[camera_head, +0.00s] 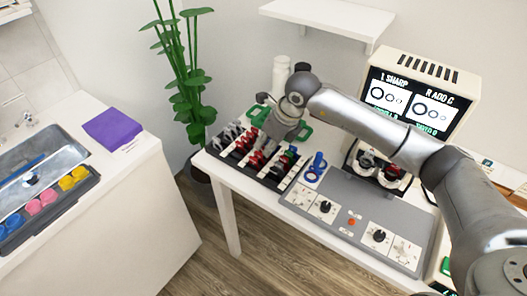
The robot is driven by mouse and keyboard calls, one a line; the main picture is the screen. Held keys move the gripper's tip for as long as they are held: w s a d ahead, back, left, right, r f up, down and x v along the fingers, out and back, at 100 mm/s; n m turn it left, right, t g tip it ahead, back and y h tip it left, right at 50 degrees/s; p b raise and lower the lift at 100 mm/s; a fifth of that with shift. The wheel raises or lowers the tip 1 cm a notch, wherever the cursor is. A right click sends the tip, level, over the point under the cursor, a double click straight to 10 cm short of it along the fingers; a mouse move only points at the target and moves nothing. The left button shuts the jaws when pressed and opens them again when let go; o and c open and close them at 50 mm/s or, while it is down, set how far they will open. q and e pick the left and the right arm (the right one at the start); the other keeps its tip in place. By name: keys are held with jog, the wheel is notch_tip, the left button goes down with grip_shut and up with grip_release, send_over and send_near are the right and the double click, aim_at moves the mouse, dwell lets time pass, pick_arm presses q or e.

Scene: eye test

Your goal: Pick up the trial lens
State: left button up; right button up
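A dark lens rack (248,168) lies on the left end of the white table in the head view. It holds rows of small trial lenses with grey, red and green parts; red ones (257,158) stand near its middle. I cannot tell which single lens the task means. My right arm reaches in from the right, and my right gripper (268,143) points down at the rack, at or just above the lenses. Its fingertips are small and partly lost among the lenses, so I cannot tell whether it is open or holds one. My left gripper is not in view.
A grey panel (345,200) with knobs and a blue ringed tool (316,167) lie right of the rack. A display unit (415,90) stands behind my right arm. A plant (185,70) rises behind the rack. A white counter (130,190) with trays stands at left.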

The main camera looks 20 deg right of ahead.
jog(key=shift+x, duration=1.35)
grip_shut()
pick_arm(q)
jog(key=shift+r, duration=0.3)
pick_arm(e)
jog(key=shift+r, duration=0.15)
